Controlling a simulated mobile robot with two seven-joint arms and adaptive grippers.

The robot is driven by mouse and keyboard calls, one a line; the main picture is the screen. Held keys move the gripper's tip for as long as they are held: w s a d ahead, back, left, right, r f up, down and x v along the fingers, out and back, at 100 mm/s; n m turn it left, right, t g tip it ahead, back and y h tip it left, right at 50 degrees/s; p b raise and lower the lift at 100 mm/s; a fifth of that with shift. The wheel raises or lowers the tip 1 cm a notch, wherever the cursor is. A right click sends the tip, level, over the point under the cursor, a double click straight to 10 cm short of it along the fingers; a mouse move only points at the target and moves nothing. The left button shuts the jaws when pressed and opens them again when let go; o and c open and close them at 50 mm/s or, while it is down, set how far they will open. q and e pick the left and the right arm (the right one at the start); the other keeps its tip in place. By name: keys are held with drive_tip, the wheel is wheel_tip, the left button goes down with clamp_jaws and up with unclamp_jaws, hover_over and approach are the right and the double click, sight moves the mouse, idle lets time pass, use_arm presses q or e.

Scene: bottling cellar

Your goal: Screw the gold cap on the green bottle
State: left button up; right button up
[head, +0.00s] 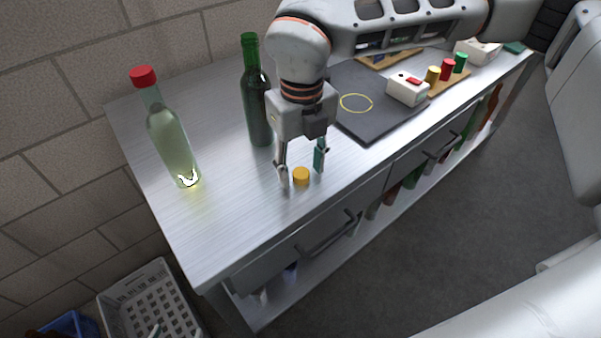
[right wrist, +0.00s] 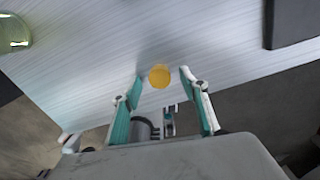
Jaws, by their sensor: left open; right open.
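The green bottle (head: 257,98) stands upright on the metal bench, with no gold cap on its neck. The small gold cap (head: 301,176) lies on the bench near its front edge, to the right of and in front of the bottle. My right gripper (head: 301,178) points down over the cap, open, with one finger on each side of it. In the right wrist view the cap (right wrist: 159,76) shows just beyond and between the open fingertips; I cannot tell whether they touch it. My left gripper is not in view.
A pale bottle with a red cap (head: 172,135) stands at the left. A dark mat (head: 365,121) with a yellow ring lies right of my gripper, with a white box (head: 408,89) and a wooden rack of coloured caps beyond. A grey crate (head: 150,290) is on the floor.

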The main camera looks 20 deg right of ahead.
drive_tip(key=shift+f, duration=0.3)
drive_tip(key=shift+r, duration=0.1)
drive_tip(key=c, duration=0.7)
drive_tip(key=shift+c, duration=0.2)
